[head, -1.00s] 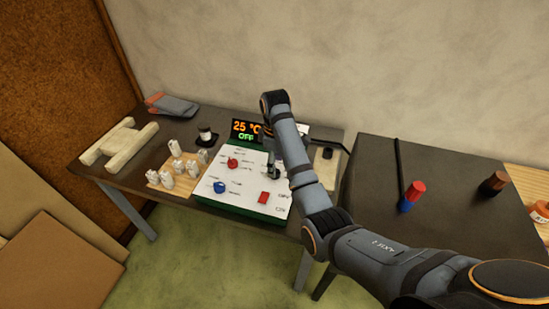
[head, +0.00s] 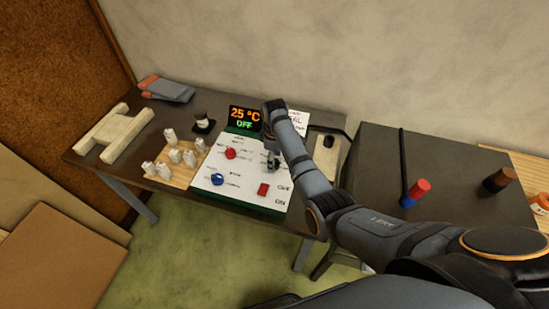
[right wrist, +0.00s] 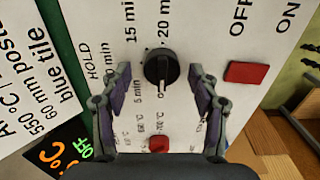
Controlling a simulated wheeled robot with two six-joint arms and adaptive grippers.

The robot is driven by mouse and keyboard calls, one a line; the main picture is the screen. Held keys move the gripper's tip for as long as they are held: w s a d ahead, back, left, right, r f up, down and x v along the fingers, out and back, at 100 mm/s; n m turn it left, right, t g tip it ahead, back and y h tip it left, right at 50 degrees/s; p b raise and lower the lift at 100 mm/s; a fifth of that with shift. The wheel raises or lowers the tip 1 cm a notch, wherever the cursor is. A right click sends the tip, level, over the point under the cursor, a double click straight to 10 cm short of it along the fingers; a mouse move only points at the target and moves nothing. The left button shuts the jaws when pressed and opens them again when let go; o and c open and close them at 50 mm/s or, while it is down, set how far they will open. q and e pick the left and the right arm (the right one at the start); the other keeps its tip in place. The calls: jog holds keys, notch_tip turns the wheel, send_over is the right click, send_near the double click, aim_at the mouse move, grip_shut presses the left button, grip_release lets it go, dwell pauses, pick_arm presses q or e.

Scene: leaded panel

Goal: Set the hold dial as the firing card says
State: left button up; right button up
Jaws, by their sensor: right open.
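The black hold dial (right wrist: 161,71) sits on the white face of the control panel (head: 212,178), beside the word HOLD and minute labels including 5, 15 and 20. I cannot tell its exact setting. My right gripper (right wrist: 161,88) is open, with its fingers apart on either side of the dial; contact is not visible. In the head view my right gripper (head: 272,160) is over the panel's upper right and hides the dial. The firing card (right wrist: 30,85) is partly in view, with "550 °C", "60 mm post" and "blue tile" readable. My left gripper is not in view.
The panel also carries a red dial (head: 231,153), a blue dial (head: 217,179) and a red OFF/ON switch (head: 263,189). The display (head: 245,118) reads 25 °C OFF. White pieces on a wooden board (head: 180,178) stand left of the panel.

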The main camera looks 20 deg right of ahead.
jog(key=shift+f, duration=0.3)
jog(key=shift+s+f, duration=0.1)
jog(key=shift+c, duration=0.7)
jog(key=c, duration=1)
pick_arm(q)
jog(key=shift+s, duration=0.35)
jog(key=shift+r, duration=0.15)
